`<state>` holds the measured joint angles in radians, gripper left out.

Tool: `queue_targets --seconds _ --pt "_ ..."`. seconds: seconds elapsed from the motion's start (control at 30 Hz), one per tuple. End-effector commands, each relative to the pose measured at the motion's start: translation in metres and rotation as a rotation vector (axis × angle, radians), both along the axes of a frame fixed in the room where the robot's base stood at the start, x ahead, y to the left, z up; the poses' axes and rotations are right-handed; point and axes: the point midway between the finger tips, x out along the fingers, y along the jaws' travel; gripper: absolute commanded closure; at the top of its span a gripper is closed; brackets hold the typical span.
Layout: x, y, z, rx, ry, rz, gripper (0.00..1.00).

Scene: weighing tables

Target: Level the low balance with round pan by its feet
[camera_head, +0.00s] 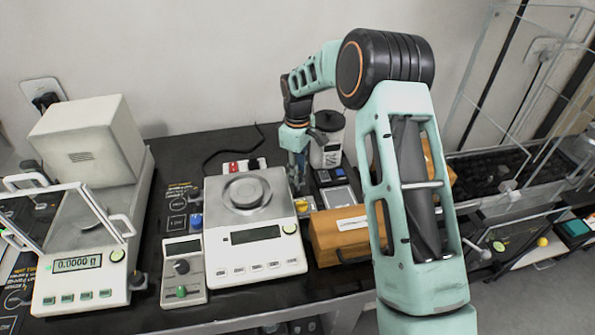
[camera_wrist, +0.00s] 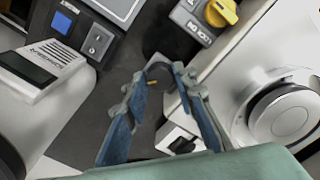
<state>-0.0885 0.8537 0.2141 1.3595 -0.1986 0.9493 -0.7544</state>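The low balance (camera_head: 255,250) is white with a round pan (camera_head: 246,192) on a grey plate. Its display is dark, and a round level dial sits right of the display. In the wrist view the balance's round pan (camera_wrist: 288,117) is at the right. My gripper (camera_head: 297,178) is at the balance's back right corner, pointing down. In the wrist view my gripper's fingers (camera_wrist: 159,75) are apart, with a dark rounded part (camera_wrist: 158,70) bearing a yellow mark between the tips. It may be a levelling foot; I cannot tell whether the fingers touch it. Other feet are mostly hidden.
A taller balance (camera_head: 80,285) reading 0.0000 stands left. A small control box (camera_head: 183,270) stands between the balances. An orange-brown case (camera_head: 340,235) is close on the right. A yellow knob (camera_wrist: 221,12) is near my gripper. A white jar (camera_head: 328,150) stands behind.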

Motion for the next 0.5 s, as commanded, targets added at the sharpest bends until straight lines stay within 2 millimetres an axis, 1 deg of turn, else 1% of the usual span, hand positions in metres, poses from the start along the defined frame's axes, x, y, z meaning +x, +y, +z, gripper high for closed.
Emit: queue_targets --seconds 0.03,0.1,0.13,0.5 --pt "0.0004 -0.0002 0.0004 0.000 -0.001 0.000 0.68" --pt "0.0003 -0.0001 0.0003 0.000 -0.001 0.000 0.60" --pt "0.0002 -0.0001 0.0003 0.000 0.000 0.000 0.59" --pt "-0.0004 0.0009 0.0004 0.001 0.000 0.023 0.59"
